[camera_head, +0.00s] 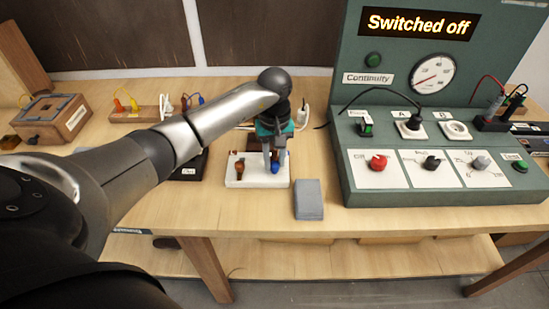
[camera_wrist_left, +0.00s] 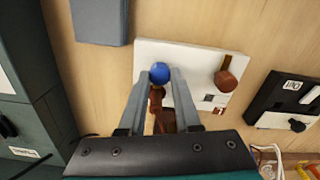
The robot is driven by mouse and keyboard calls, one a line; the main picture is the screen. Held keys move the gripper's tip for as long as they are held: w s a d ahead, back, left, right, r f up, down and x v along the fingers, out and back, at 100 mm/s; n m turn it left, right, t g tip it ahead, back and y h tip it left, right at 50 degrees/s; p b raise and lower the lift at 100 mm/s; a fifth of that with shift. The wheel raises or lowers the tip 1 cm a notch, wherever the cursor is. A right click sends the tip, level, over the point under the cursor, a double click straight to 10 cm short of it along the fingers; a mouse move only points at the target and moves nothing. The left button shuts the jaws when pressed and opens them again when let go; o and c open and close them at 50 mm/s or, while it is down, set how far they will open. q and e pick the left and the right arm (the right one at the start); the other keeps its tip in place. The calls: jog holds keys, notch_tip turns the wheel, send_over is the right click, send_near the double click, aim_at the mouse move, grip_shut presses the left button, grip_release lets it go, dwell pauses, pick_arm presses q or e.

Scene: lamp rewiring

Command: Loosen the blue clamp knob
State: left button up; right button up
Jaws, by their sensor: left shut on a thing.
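The blue clamp knob (camera_head: 275,168) stands on a white block (camera_head: 255,182) near the front of the table. It also shows as a round blue ball in the left wrist view (camera_wrist_left: 160,71). My left gripper (camera_head: 271,160) comes down over the block from above, with a finger on each side of the blue knob, shut on it. A brown knob (camera_head: 239,171) stands at the left of the same block and shows at right in the wrist view (camera_wrist_left: 225,80). A brown piece (camera_wrist_left: 157,98) lies between my fingers behind the blue knob. My right gripper is out of view.
A grey block (camera_head: 308,200) lies just right of the white block. A green control panel reading "Switched off" (camera_head: 418,24) fills the right side. A black labelled box (camera_head: 190,168) sits at left under my arm. Bare tabletop (camera_head: 200,210) lies in front.

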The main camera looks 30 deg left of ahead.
pick_arm(q)
grip_shut()
